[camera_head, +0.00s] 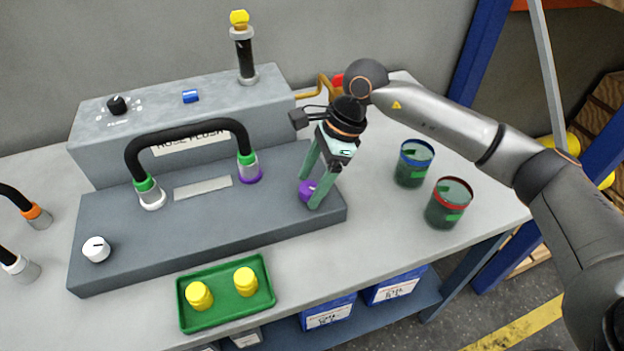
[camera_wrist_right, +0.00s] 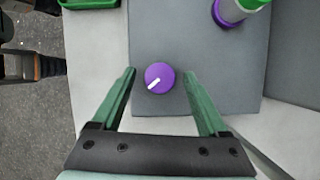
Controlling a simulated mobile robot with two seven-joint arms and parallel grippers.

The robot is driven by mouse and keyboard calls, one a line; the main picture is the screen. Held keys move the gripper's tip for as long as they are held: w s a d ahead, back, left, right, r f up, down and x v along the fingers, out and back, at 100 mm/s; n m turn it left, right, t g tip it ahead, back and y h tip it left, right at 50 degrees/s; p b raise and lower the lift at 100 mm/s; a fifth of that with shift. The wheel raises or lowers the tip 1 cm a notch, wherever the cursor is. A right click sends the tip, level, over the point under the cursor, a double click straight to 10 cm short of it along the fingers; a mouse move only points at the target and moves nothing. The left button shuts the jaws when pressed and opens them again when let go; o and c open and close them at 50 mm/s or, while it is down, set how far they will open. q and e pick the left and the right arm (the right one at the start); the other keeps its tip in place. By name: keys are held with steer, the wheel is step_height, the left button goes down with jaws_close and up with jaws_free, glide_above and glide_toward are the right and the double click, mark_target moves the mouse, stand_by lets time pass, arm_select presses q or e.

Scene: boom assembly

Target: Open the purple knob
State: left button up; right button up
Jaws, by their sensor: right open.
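The purple knob (camera_head: 306,190) sits on the right end of the grey panel's lower deck (camera_head: 262,205). In the right wrist view the knob (camera_wrist_right: 159,77) is round with a white pointer line slanting to the lower left. My right gripper (camera_head: 311,189) is over the knob, its green fingers open. In the right wrist view the gripper's fingers (camera_wrist_right: 160,73) stand on either side of the knob, with a gap to each; I cannot tell how near the tips are to the deck. My left gripper is not in view.
A black hose (camera_head: 188,130) arches to a purple-ringed port left of the knob. A white knob (camera_head: 96,249) is at the deck's left. A green tray (camera_head: 223,321) with yellow caps lies in front. Two dark cans, blue-rimmed (camera_head: 413,165) and red-rimmed (camera_head: 448,205), stand right.

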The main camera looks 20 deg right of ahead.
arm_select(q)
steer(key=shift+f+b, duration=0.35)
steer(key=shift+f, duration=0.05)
arm_select(e)
steer(key=v, duration=1.2)
steer(key=shift+d+r, duration=0.15)
steer(key=shift+r, duration=0.1)
